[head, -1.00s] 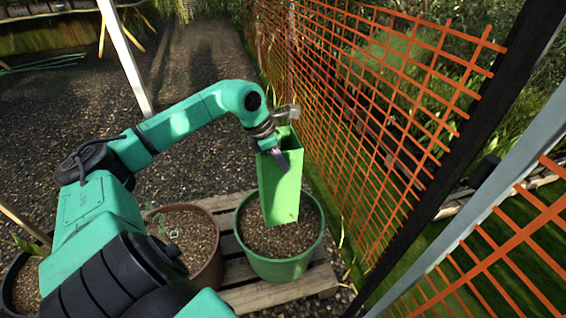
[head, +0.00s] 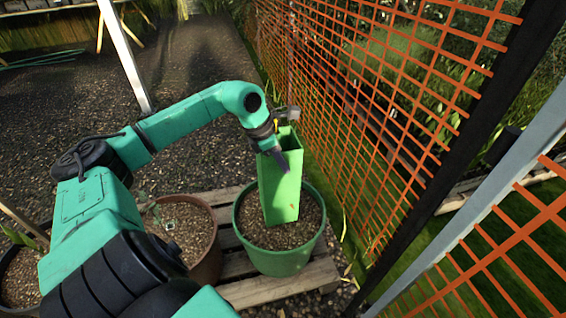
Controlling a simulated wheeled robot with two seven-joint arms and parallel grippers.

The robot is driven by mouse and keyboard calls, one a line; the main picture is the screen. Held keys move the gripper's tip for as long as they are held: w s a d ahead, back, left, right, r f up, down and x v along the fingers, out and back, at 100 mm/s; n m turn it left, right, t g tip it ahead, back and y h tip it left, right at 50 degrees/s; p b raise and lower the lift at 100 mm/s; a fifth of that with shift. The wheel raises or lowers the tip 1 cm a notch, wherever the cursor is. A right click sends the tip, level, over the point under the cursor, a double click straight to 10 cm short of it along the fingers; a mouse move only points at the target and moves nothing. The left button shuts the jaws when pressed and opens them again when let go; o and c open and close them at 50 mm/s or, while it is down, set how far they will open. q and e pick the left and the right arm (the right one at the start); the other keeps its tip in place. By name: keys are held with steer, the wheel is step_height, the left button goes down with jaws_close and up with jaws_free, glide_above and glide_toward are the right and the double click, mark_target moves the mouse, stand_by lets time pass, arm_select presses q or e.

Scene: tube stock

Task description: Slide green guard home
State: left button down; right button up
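The green guard (head: 280,193) is a tall, square, open-topped tube. It stands nearly upright in the green pot (head: 279,262), its lower end at the soil; how deep it sits I cannot tell. My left gripper (head: 284,160) is at the guard's top edge, with a dark finger showing against the near face. The other finger is hidden, so its grip is not clear. My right gripper is not in view.
The green pot stands on a wooden pallet (head: 282,287). A brown pot (head: 207,262) with a small seedling is at its left, another pot (head: 22,282) further left. Orange mesh fencing (head: 390,110) and a dark post (head: 470,140) close off the right side.

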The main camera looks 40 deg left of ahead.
arm_select(q)
steer(key=shift+f, duration=0.35)
steer(key=c, duration=1)
jaws_free()
steer(key=shift+o, duration=0.2)
steer(key=b+v, duration=0.2)
steer(key=v, duration=0.2)
steer(key=shift+r, duration=0.15)
steer(key=v, duration=1)
steer(key=shift+s+r, duration=0.15)
